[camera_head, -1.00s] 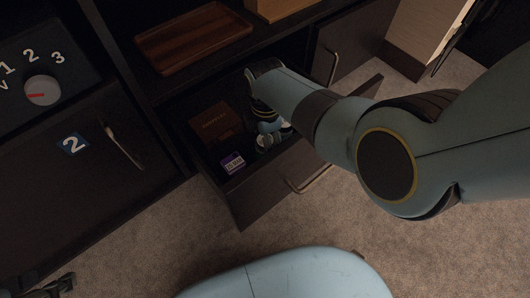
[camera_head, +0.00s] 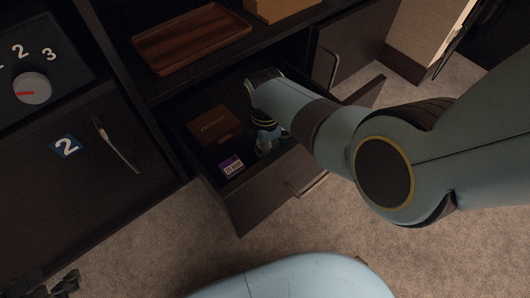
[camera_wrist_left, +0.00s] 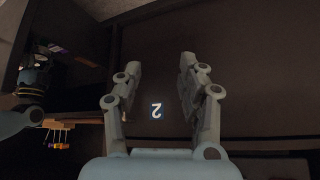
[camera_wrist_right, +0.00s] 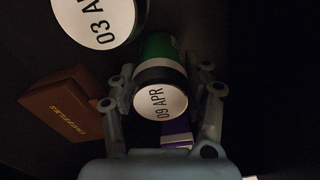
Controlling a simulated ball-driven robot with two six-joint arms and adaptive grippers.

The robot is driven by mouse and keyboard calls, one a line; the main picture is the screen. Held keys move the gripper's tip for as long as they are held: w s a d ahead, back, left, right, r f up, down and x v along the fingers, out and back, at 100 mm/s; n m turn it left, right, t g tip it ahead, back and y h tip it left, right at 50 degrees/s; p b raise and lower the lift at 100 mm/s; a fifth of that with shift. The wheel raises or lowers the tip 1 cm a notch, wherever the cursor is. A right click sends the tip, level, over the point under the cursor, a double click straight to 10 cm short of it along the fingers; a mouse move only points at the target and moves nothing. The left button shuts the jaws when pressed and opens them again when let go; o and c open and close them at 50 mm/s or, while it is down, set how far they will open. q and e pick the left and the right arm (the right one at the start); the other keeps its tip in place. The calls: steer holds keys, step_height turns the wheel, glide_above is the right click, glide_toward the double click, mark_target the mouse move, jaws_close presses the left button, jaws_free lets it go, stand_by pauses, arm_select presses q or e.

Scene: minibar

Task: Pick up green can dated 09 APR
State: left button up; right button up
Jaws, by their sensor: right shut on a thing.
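The green can dated 09 APR (camera_wrist_right: 161,92) shows its pale, dated end towards the camera in the right wrist view, with a green side behind a dark rim. My right gripper (camera_wrist_right: 160,78) is shut on it, one finger on each side. In the head view my right gripper (camera_head: 267,132) is down in the open drawer (camera_head: 268,196), and my arm hides much of it. My left gripper (camera_wrist_left: 160,64) is open and empty, in front of a dark panel marked 2. It shows at the lower left edge of the head view (camera_head: 66,284).
Another can dated 03 with a cut-off month (camera_wrist_right: 99,20) stands close by the held can. A brown box (camera_head: 213,123) and a purple box (camera_head: 231,166) lie in the drawer. A wooden tray (camera_head: 190,42) sits on the shelf above. An open door (camera_head: 345,45) stands at the right.

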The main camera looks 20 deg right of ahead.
steer(key=c, duration=0.5)
